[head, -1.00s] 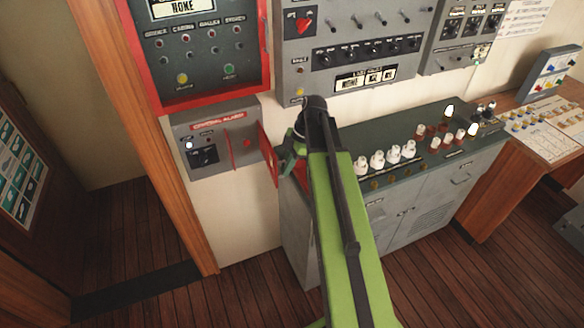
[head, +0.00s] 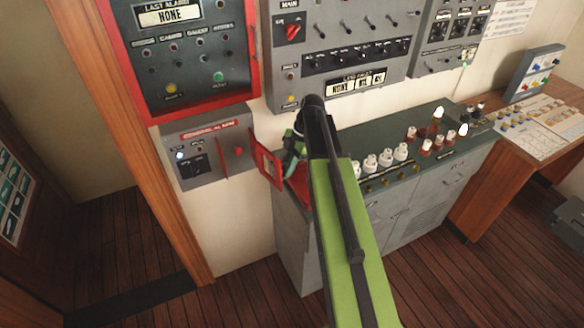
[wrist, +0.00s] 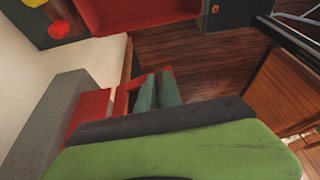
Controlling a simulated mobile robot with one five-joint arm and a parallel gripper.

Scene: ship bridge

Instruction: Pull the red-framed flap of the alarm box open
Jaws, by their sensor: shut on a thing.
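The grey alarm box (head: 196,172), marked general alarm, is on the wall below a red-framed panel. It has a white lit lamp, a dark switch and a red button. Its red-framed flap (head: 267,167) stands swung out at the box's right side, clear of the front. My gripper (head: 290,158) is at the flap's free edge, shut on it, partly hidden by my green arm. In the wrist view, my dark green fingers (wrist: 157,90) meet a red part of the flap (wrist: 92,108). The exact contact is hard to see.
A red-framed alarm panel (head: 252,88) is above the box. A grey control panel (head: 375,20) is to its right. A console (head: 455,172) with several white and red knobs stands close behind my arm. Wooden floor (head: 250,285) is open below.

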